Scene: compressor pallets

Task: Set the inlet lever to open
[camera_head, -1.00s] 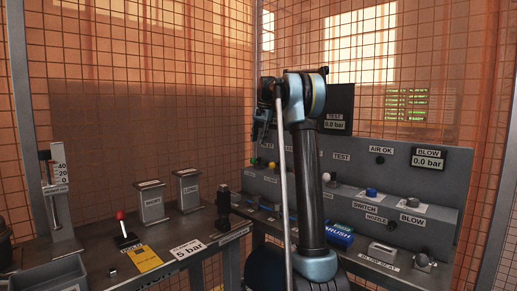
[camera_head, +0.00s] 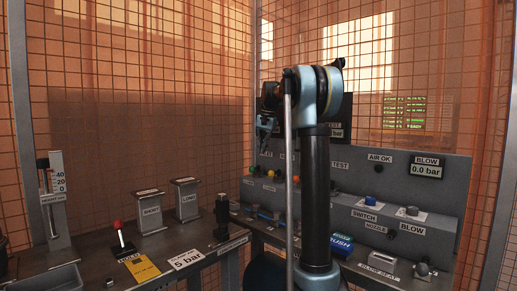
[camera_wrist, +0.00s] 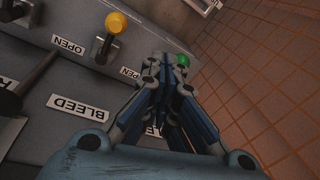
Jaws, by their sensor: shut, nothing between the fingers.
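A lever with a green knob (camera_wrist: 182,60) shows in the wrist view just past my fingertips; its stem is hidden by the fingers. The knob also shows small in the head view (camera_head: 251,169). A lever with a yellow knob (camera_wrist: 115,23) stands to its left, with OPEN labels (camera_wrist: 68,44) on the grey panel. I cannot read an inlet label, so I cannot tell for sure which lever is the inlet. My gripper (camera_wrist: 165,60) is shut and empty, close to the green knob; whether it touches is unclear. In the head view my gripper (camera_head: 264,135) hangs above the panel.
A BLEED label (camera_wrist: 78,107) and a dark handle lie left of my gripper in the wrist view. A red-knobbed lever (camera_head: 117,225) stands on the left bench. Short and long posts (camera_head: 186,200) stand behind it. Wire mesh fencing (camera_head: 150,60) closes the back.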

